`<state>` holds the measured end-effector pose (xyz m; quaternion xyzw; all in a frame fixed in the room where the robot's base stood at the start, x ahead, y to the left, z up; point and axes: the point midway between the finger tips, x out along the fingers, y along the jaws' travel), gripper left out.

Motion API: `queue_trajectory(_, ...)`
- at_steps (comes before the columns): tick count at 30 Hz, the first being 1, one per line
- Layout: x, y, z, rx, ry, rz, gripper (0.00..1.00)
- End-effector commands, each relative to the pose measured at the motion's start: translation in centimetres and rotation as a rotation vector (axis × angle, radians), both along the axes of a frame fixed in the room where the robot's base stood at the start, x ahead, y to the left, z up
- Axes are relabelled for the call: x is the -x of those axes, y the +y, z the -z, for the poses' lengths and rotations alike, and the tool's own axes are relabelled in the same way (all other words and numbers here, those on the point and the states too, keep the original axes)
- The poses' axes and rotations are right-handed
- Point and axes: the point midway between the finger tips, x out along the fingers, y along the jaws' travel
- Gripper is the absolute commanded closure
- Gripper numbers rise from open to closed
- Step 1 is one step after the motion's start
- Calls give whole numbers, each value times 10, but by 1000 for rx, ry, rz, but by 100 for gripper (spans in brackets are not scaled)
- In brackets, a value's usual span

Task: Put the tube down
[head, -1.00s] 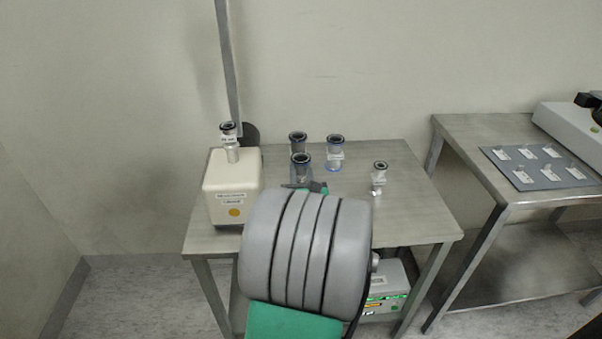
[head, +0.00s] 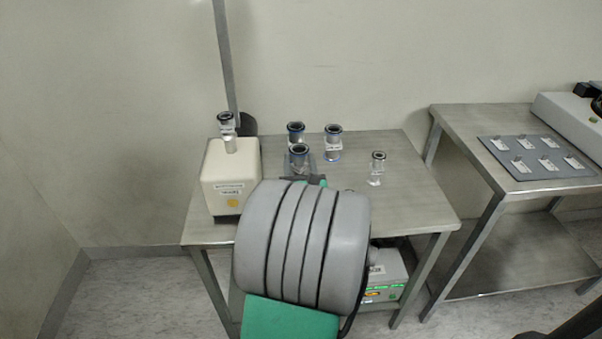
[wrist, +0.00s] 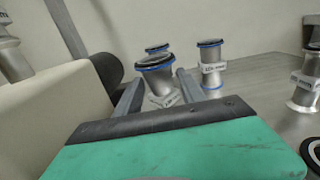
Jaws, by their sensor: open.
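Metal tubes with dark-rimmed, blue-ringed tops stand on the steel table (head: 415,208). The nearest tube (head: 299,158) of the middle group is just beyond my gripper (head: 310,180). In the wrist view this tube (wrist: 158,80) shows between the two fingers of my gripper (wrist: 160,88), which are open on either side of it. It looks a little tilted there. Whether a finger touches it, I cannot tell. Its lower part is hidden behind the gripper's palm.
Two more tubes (head: 296,132) (head: 333,142) stand behind, and a smaller one (head: 377,168) to the right. A cream box (head: 229,180) with a fitting on top is close at the left, beside a vertical post (head: 226,60). A second table (head: 475,130) holds a labelled grey mat (head: 535,160).

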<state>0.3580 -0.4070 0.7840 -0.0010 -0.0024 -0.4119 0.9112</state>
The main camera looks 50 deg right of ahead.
Motion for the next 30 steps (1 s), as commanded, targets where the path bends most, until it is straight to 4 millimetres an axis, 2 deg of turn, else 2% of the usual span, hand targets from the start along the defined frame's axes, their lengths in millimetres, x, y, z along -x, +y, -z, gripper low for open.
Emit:
queue_trajectory(9,54,56,2,3,-1,11,54)
queue_trajectory(15,72,78,2,0,-1,7,54)
queue_trajectory(20,75,85,1,2,-1,2,54)
queue_trajectory(30,74,85,1,2,-1,1,54)
